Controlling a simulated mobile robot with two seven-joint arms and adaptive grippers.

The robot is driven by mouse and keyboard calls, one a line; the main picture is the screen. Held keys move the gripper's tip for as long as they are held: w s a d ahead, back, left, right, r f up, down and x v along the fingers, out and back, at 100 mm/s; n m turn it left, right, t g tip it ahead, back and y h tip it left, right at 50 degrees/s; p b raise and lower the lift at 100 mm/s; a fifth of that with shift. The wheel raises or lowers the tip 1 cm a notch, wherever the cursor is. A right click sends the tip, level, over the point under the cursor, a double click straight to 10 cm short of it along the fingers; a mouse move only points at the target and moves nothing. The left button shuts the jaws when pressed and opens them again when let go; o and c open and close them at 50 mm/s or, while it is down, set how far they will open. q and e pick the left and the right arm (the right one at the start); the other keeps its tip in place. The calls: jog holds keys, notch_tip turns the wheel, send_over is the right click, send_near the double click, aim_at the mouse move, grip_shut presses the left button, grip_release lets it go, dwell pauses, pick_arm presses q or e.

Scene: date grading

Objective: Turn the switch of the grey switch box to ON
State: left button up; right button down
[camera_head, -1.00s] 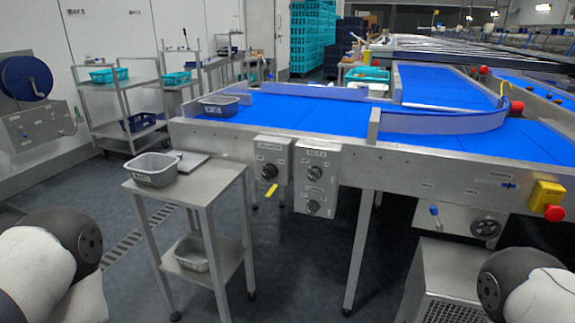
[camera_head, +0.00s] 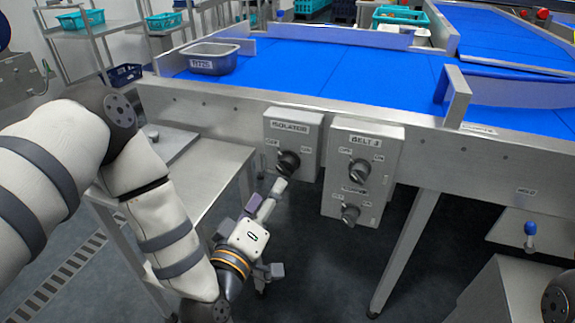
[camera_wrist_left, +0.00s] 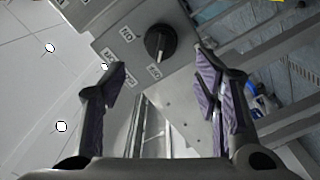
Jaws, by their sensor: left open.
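A grey switch box labelled ISOLATOR (camera_head: 309,128) is mounted on the conveyor's front side. Its single black rotary knob (camera_head: 288,163) sits below OFF and ON labels. In the left wrist view a grey box face with one black knob (camera_wrist_left: 160,42) shows ahead of my gripper, with small labels around it. My left gripper (camera_head: 277,228) is open and empty, just below the isolator box and apart from the knob. Its purple-padded fingers (camera_wrist_left: 160,85) are spread wide. My right gripper is out of view.
A steel side table (camera_head: 205,170) stands to the left beneath my left arm. A grey tub (camera_head: 213,60) rests on the blue belt (camera_head: 330,73). A table leg (camera_head: 403,255) stands at right.

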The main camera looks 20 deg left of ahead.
aim_at(283, 172)
pick_arm(q)
jog(key=w, duration=0.9)
jog(key=shift+w+d, duration=0.15)
jog(key=c, duration=1.1)
